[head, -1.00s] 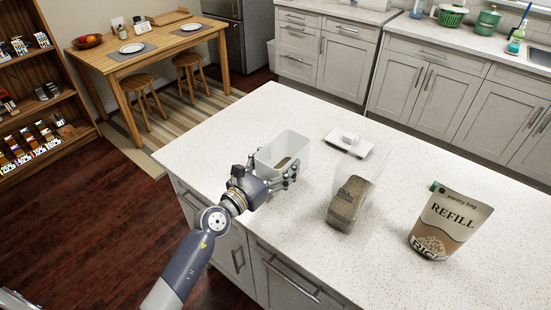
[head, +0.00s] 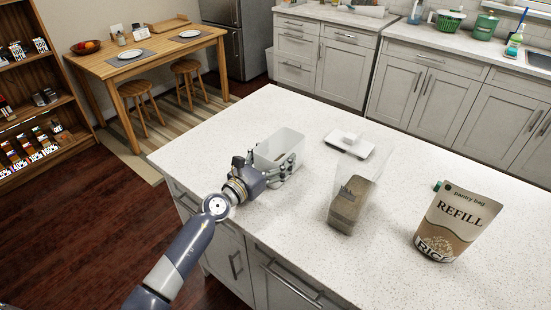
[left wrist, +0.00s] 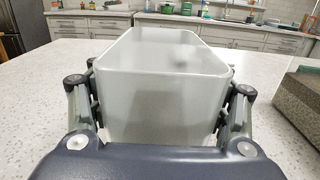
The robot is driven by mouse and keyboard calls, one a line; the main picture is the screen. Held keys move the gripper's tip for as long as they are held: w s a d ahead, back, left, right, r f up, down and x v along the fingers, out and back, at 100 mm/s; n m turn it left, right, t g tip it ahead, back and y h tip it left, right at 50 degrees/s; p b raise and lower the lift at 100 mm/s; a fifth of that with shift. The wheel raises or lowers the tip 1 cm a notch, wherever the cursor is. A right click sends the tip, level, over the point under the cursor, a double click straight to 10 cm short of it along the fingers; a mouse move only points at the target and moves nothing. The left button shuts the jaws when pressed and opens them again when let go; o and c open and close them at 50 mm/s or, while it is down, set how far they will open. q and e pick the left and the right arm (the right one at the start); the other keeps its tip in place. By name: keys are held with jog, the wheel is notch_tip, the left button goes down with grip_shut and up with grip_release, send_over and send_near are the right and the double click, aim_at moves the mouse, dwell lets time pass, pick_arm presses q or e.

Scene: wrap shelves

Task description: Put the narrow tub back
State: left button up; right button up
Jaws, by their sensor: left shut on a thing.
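The narrow tub (head: 284,143) is a clear, whitish, open-topped box near the island's left end. My left gripper (head: 266,166) is shut on it, with a finger along each side. In the left wrist view the tub (left wrist: 160,100) sits upright between the fingers (left wrist: 160,88), its near end wall facing me. The tub's base is hidden, so I cannot tell whether it touches the counter. A second clear tub (head: 353,200), partly filled with brown-grey grain, stands to its right. My right gripper is not in view.
A white lid-like piece (head: 338,146) lies on the island counter (head: 215,145) behind the tubs. A brown-and-white refill rice bag (head: 457,222) stands at the right. A wooden shelf (head: 30,95) with small packages is at far left. The counter's front edge is close to my arm.

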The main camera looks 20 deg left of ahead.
aim_at(263, 168)
pick_arm(q)
jog(key=shift+f, duration=0.2)
jog(key=o, duration=1.2)
jog(key=shift+o, duration=0.2)
jog(key=shift+r, duration=0.1)
jog(key=shift+r, duration=0.2)
jog(key=b+v, duration=0.1)
jog(key=v, duration=0.9)
jog(key=shift+s+a+f, duration=0.15)
jog(key=shift+s, duration=0.2)
jog(key=shift+s+a, duration=0.2)
jog(key=shift+s, duration=0.45)
